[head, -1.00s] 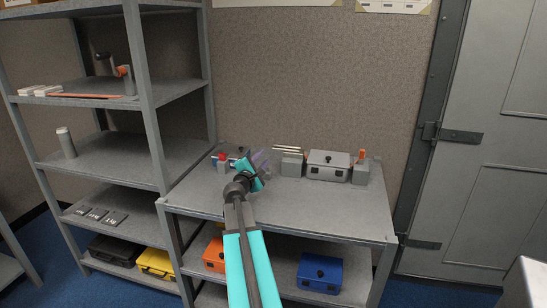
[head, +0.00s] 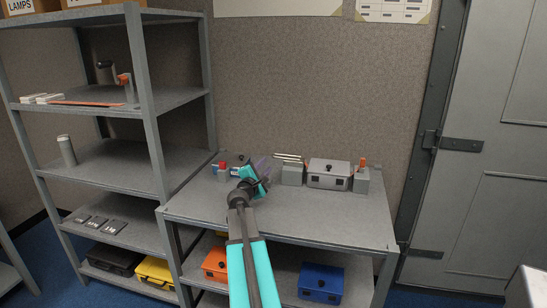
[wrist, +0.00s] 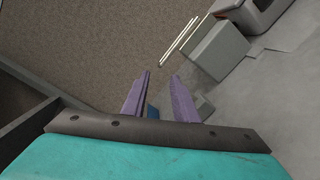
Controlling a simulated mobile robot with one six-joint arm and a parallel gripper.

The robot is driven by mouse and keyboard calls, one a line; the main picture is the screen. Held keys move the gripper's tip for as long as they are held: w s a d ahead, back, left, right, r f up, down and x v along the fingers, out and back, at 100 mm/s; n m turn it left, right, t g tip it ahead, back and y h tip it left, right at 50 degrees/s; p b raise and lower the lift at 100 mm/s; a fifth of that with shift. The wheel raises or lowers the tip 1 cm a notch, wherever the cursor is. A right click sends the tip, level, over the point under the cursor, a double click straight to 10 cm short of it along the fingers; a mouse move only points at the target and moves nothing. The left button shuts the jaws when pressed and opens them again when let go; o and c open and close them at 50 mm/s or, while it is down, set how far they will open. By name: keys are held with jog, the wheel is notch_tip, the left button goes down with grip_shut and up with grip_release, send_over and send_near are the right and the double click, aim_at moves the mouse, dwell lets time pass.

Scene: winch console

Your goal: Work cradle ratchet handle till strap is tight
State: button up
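My gripper (head: 264,168) is over the back left of the grey bench, with its teal wrist hiding what lies behind it. In the wrist view its two purple fingers (wrist: 158,97) stand apart with a clear gap. A small blue part (wrist: 153,111) shows between them, low down; I cannot tell whether it touches a finger. A grey block (wrist: 200,106) is partly hidden behind the right finger. A red-topped part (head: 222,169) stands just left of my wrist in the head view. I cannot make out which part is the cradle ratchet handle, or the strap.
On the bench (head: 300,220), right of my gripper, are a grey block with pale rods (head: 291,174), a grey box with a black knob (head: 328,173) and a grey block with an orange-topped piece (head: 361,180). The bench front is clear. A shelf rack (head: 105,160) stands left.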

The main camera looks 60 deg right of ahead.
aim_at(274, 155)
jog(key=shift+p+x, duration=0.9)
jog(key=shift+x, duration=4.85)
